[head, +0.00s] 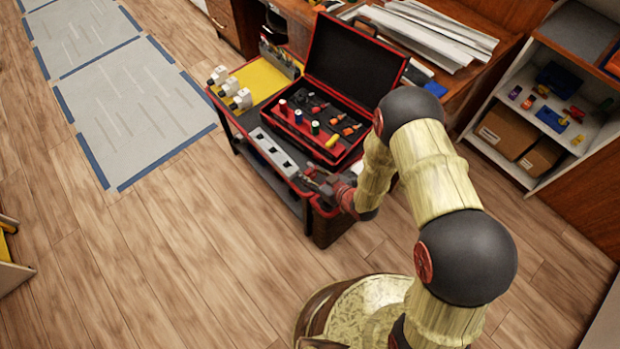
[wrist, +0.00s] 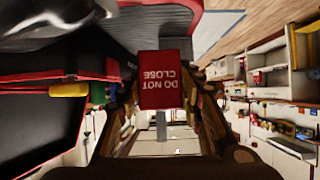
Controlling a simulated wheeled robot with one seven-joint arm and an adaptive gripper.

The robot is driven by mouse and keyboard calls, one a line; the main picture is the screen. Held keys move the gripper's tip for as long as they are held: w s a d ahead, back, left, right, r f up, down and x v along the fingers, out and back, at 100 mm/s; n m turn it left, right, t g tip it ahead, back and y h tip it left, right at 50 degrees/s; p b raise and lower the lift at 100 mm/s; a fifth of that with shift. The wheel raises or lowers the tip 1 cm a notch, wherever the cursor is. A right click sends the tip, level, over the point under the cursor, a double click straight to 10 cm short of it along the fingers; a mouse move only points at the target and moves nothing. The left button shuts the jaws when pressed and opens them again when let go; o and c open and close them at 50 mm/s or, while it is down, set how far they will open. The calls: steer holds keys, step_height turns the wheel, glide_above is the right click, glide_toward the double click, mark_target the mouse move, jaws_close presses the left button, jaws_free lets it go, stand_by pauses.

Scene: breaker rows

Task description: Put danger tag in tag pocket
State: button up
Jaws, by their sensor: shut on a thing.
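The danger tag (wrist: 166,80) is a red plate with white "DO NOT CLOSE" lettering, upside down in the wrist view. My gripper (wrist: 165,95) is shut on it, with a finger on each side. In the head view my gripper (head: 320,181) is at the front right corner of the red-edged cart, beside the open tool case. The tag is too small and covered to make out there. I cannot clearly pick out the tag pocket in either view.
The open black-and-red case (head: 342,75) holds several tools and coloured spools. A grey strip with dark openings (head: 272,151) lies along the cart's front edge. White blocks (head: 242,98) stand near a yellow mat (head: 262,78). Shelves (head: 550,100) stand right.

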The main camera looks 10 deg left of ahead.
steer(key=shift+w+a+f, duration=0.1)
steer(key=shift+w+f, duration=0.05)
steer(key=shift+f, duration=0.15)
steer(key=shift+w+a+f+b, duration=0.15)
steer(key=shift+f+b, duration=0.35)
steer(key=shift+f, duration=0.35)
steer(key=shift+w+d+f+b, duration=0.1)
steer(key=shift+f+b, duration=0.4)
steer(key=shift+f, duration=0.35)
steer(key=shift+f, duration=0.2)
steer(key=o, duration=0.8)
steer(key=shift+o, duration=0.2)
steer(key=shift+r, duration=0.1)
